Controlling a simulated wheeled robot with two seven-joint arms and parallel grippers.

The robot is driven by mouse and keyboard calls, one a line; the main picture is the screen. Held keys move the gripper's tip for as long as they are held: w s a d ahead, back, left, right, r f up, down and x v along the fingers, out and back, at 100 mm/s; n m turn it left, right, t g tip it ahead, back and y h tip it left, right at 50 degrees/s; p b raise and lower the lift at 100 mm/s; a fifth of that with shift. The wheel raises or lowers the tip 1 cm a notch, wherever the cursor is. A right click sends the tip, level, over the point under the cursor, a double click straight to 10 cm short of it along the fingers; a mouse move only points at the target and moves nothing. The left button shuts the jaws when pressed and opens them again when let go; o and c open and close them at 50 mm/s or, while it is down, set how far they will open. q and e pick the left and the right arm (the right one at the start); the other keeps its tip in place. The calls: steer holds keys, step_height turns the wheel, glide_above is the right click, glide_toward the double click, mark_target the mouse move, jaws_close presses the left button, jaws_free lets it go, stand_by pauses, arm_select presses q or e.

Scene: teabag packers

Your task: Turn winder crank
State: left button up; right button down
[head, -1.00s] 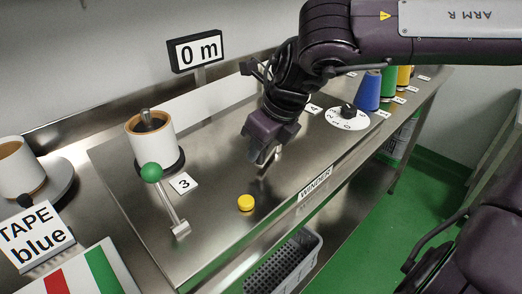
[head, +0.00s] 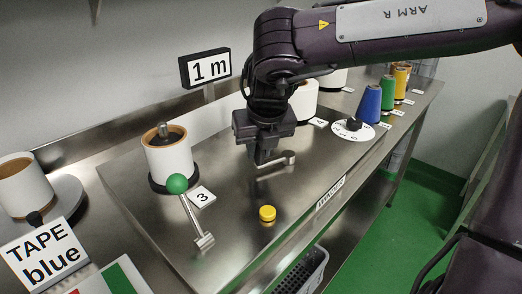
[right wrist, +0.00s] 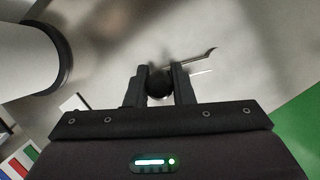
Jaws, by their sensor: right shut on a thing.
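The winder crank (head: 277,165) is a short metal arm on the steel bench top, behind the WINDER label (head: 331,192). My right gripper (head: 262,158) points down over the crank's left end and is shut on its dark round knob (right wrist: 158,84), which shows between the two fingers in the right wrist view. The gripper hides the knob in the head view. The crank's other end meets a small metal hub at its right. A black display (head: 207,68) behind the bench reads "1 m". My left gripper is not in view.
A green-knobbed lever (head: 177,184) stands front left by a white spool (head: 169,157) and a "3" card. A yellow button (head: 267,214) sits in front of the crank. A black dial (head: 354,125) and coloured cones (head: 369,104) are to the right.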

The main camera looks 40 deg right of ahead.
steer(key=shift+w+r, duration=0.1)
steer(key=shift+w, duration=0.05)
steer(key=c, duration=1.3)
jaws_free()
steer(key=shift+o, duration=0.2)
steer(key=v, duration=0.7)
steer(key=shift+r, duration=0.3)
steer(key=shift+a, duration=0.1)
